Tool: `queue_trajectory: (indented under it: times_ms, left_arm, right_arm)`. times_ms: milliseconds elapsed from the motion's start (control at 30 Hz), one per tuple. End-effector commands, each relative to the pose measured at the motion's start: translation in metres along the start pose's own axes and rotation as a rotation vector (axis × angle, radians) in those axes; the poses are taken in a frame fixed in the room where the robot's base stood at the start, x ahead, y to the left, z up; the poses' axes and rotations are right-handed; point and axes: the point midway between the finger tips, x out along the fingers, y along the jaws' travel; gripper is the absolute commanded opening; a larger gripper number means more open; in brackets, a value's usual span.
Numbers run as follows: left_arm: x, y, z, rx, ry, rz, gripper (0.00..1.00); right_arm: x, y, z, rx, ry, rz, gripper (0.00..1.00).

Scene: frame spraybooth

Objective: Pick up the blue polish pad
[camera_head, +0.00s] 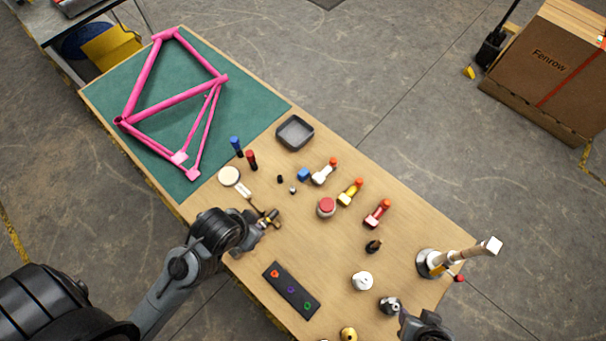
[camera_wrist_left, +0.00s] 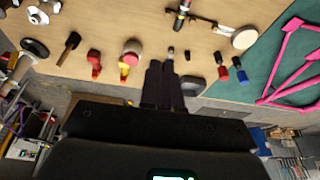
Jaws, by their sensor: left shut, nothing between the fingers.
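The blue polish pad (camera_head: 303,174) looks like a small blue block lying on the wooden bench, beside a white bottle with an orange cap (camera_head: 325,171). My left gripper (camera_head: 266,221) is shut and empty over the bench, in front of the pad and to its left, close to a brass-and-dark tool (camera_head: 269,215). In the left wrist view, the dark fingers of my left gripper (camera_wrist_left: 163,68) are together, and I cannot make out the pad there.
A grey tray (camera_head: 294,133) lies behind the pad. Blue (camera_head: 236,146) and red (camera_head: 251,159) markers stand to its left, near a round-headed tool (camera_head: 229,176). A red-lidded jar (camera_head: 326,207) and several bottles are to its right. A pink frame (camera_head: 170,100) lies on the green mat (camera_head: 265,101).

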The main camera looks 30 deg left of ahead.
Motion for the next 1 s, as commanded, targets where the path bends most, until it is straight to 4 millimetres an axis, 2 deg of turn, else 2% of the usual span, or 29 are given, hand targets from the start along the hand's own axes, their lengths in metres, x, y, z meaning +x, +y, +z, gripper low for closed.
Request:
queue_trajectory:
  times_ms: [33,67,500,833,1000]
  left_arm:
    - [0.0,0.0,0.0,0.001,0.0,-0.001,0.11]
    - [0.0,0.0,0.0,0.002,-0.001,-0.001,0.15]
    - [0.0,-0.003,0.001,0.012,-0.003,-0.009,0.83]
    - [0.001,0.0,-0.001,-0.008,0.005,-0.001,0.83]
    - [0.005,0.007,-0.02,0.034,0.11,0.005,0.83]
  right_arm:
    - [0.0,0.0,0.0,-0.001,0.0,0.001,0.43]
    - [0.0,0.0,0.0,-0.001,0.0,0.001,0.43]
    - [0.0,-0.001,0.0,0.003,0.001,-0.002,0.43]
    - [0.0,-0.002,-0.001,0.01,0.002,-0.007,0.43]
    - [0.0,-0.002,-0.001,0.01,0.002,-0.007,0.43]
